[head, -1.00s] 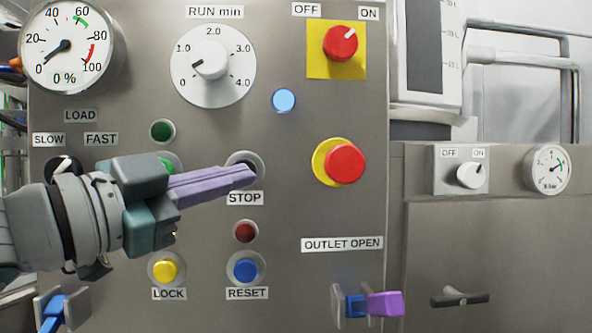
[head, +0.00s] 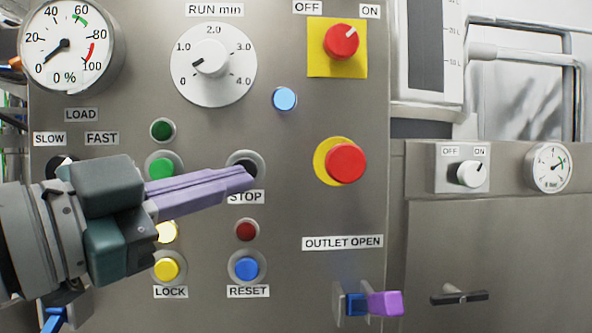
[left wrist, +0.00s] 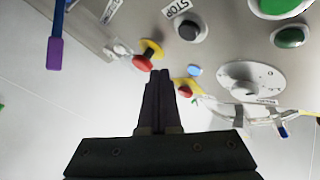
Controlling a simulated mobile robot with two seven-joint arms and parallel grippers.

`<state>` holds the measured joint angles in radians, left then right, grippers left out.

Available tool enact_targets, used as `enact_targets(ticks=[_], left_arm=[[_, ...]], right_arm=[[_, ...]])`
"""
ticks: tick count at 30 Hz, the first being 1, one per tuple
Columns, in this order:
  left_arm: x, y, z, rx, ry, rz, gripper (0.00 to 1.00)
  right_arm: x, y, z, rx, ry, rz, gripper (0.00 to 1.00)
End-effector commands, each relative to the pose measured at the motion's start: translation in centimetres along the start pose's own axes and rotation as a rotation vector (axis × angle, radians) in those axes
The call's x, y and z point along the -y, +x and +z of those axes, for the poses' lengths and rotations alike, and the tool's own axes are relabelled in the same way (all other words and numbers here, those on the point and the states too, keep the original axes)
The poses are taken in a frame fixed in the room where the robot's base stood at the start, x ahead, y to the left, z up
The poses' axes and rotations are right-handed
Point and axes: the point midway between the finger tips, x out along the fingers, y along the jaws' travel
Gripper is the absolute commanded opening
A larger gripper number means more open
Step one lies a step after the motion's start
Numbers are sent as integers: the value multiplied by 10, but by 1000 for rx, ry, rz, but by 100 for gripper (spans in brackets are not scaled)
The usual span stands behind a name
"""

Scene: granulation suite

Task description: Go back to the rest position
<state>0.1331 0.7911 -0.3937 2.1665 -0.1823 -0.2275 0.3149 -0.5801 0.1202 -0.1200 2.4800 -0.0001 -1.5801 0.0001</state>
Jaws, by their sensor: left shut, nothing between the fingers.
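My left gripper (head: 248,180) is shut and empty, with its purple-grey fingers held together in front of the control panel (head: 300,200). In the head view its tips overlap the lower part of the black STOP button (head: 244,162). In the left wrist view the closed fingers (left wrist: 158,75) point up the picture, and the STOP button (left wrist: 189,30) stands clear of them, up and to the right. The green button (head: 160,166) shows above my gripper, and a lit yellow-white lamp (head: 168,232) shows partly below it. My right gripper is not in view.
The red emergency button (head: 345,163) on its yellow ring and the purple-ended outlet handle (head: 384,304) stick out from the panel. A RUN dial (head: 213,65), a red switch (head: 340,42) and a blue RESET button (head: 246,269) are also on it. A T-handle (head: 459,297) sits at right.

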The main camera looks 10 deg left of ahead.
Motion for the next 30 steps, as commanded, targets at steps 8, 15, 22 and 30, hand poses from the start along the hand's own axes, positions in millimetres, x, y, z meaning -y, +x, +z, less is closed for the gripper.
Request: enact_targets(ticks=[8, 15, 22, 30], left_arm=[[2, 0, 0, 20, -14, -7, 0], [-1, -37, 26, 463, -258, -87, 0], [-59, -161, 38, 1126, -551, -5, 0], [-73, -237, -26, 1468, -696, 128, 0]], right_arm=[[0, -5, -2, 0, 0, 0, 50], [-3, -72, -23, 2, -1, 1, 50], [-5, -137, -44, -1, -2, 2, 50], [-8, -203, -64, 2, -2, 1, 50]])
